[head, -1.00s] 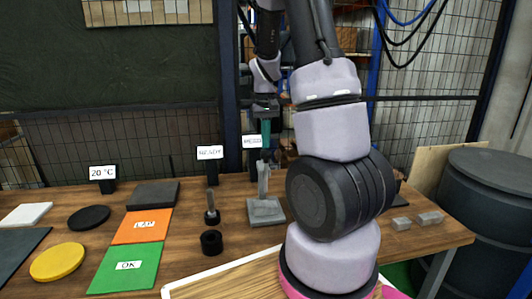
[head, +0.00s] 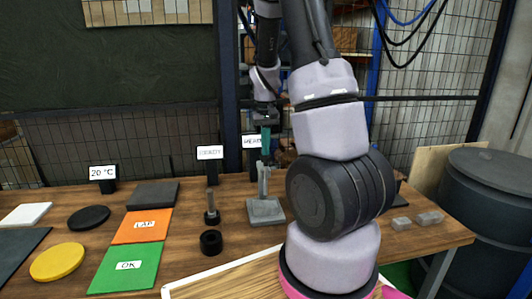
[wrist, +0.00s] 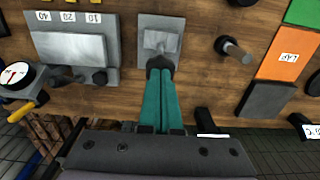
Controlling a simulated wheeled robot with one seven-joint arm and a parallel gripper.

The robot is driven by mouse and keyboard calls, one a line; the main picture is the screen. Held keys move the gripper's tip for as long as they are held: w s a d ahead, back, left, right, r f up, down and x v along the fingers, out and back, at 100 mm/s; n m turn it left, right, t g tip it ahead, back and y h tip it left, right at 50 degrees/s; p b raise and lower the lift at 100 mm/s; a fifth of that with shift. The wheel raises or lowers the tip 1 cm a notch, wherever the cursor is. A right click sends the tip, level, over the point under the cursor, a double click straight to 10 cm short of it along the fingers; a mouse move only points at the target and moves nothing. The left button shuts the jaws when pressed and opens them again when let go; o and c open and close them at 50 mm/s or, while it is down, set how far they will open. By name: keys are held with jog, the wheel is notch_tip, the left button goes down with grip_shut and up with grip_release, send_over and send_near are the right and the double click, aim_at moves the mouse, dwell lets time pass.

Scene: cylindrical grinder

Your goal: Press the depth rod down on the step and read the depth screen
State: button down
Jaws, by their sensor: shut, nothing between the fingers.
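My gripper (head: 266,152) points down with its teal fingers closed together and empty. In the wrist view its fingers (wrist: 159,100) end in a dark tip beside the near edge of a light grey block (wrist: 158,40). In the head view, the grey stand (head: 265,208) has a flat base and an upright grey piece (head: 264,180) directly below the fingertips. I cannot tell whether the fingertips touch it. A small screen (head: 251,141) stands behind my gripper and is partly covered by it; its text is too small to read surely. Another screen (head: 209,152) to its left seems to read READY.
A dark pin (head: 211,212) and a black ring (head: 211,242) are left of the stand. Orange (head: 145,225) and green OK (head: 128,266) mats lie further left. A dial gauge (wrist: 16,76) and a grey plate with a block (wrist: 75,48) show in the wrist view.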

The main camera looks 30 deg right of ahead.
jog(key=shift+f, duration=1.9)
dwell(0.5)
jog(key=shift+r, duration=4.55)
